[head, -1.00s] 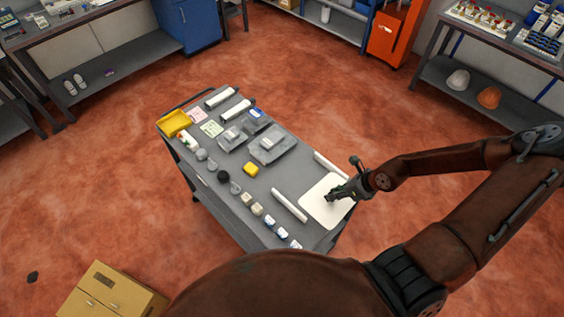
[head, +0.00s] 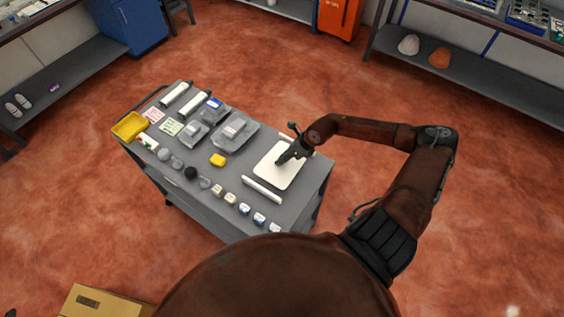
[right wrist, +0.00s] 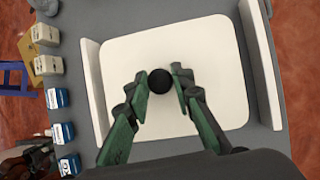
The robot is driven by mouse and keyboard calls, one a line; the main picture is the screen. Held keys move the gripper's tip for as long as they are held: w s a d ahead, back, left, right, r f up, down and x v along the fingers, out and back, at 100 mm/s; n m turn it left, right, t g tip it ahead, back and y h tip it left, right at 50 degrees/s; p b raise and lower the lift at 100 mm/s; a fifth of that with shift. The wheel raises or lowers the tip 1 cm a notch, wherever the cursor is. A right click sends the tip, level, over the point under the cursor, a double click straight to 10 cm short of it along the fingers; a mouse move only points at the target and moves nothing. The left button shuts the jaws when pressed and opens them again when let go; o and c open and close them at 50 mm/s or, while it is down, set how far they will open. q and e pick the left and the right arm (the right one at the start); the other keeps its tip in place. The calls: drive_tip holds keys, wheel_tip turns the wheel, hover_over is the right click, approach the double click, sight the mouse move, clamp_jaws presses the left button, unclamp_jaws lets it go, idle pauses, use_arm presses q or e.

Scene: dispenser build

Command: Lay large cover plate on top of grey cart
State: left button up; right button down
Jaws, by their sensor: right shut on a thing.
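The large cover plate (head: 291,173) is a white, rounded square with a black knob (right wrist: 181,72) near its middle. It shows over the right end of the grey cart (head: 228,192), between two white bars. My right gripper (head: 281,160) is above the plate, with its green-tipped fingers at the knob in the right wrist view (right wrist: 165,86), shut on it. The plate looks flat and close to the cart top; I cannot tell whether it touches. My left gripper is not in view.
One white bar (head: 261,190) lies left of the plate; the other (right wrist: 262,65) is on its right in the wrist view. A yellow block (head: 218,160), grey trays (head: 236,131), a yellow bin (head: 129,127) and several small blocks share the cart. Open floor surrounds it.

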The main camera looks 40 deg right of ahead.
drive_tip(key=shift+w+f, duration=0.25)
wheel_tip(320, 180, down, 2)
drive_tip(key=shift+w+f+p, duration=0.1)
drive_tip(key=shift+f+p, duration=0.05)
drive_tip(key=shift+p, duration=0.3)
drive_tip(key=shift+f, duration=0.4)
drive_tip(key=c, duration=1.7)
unclamp_jaws()
drive_tip(key=shift+f, duration=0.1)
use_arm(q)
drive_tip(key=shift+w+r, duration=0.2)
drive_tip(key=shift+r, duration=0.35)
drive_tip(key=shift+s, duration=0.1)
